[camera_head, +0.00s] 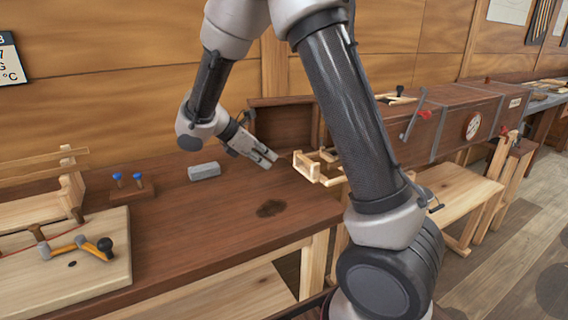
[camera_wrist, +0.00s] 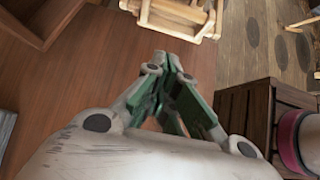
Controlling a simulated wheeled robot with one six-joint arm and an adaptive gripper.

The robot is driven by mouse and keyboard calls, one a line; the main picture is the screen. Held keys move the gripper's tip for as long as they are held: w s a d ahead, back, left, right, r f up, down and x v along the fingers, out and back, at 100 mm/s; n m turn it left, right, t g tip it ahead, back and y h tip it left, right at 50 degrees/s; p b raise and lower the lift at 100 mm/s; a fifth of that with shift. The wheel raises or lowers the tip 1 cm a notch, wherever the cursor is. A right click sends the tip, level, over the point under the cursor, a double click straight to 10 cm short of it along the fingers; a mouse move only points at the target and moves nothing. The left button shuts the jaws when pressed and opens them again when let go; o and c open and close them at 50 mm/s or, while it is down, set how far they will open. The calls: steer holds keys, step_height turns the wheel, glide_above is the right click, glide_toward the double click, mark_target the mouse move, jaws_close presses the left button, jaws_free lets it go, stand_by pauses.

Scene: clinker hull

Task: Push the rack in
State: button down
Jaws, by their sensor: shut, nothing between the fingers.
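The rack (camera_head: 306,167) is a pale wooden frame with upright end pieces. In the head view it sticks out from the near left end of the long brown box (camera_head: 450,118). My arm hides part of the box's mouth and of the rack, so how deep it sits cannot be told. My gripper (camera_head: 268,160) is shut and empty, just left of the rack's outer end and apart from it. In the wrist view the rack (camera_wrist: 178,14) shows at the top edge, beyond my closed fingertips (camera_wrist: 172,62).
A dark wooden flap (camera_head: 285,122) stands at the box's end. On the bench (camera_head: 225,238) lie a grey block (camera_head: 204,171), a small stand with blue-topped pegs (camera_head: 130,186) and a pale board (camera_head: 80,270) with tools. The bench's front middle is clear.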

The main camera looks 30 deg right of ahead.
steer(key=x, duration=0.8)
steer(key=shift+s+d+f, duration=0.1)
steer(key=shift+d+f, duration=0.1)
steer(key=shift+d, duration=0.05)
steer(key=d, duration=0.2)
steer(key=shift+d+f, duration=0.15)
steer(key=shift+d, duration=0.9)
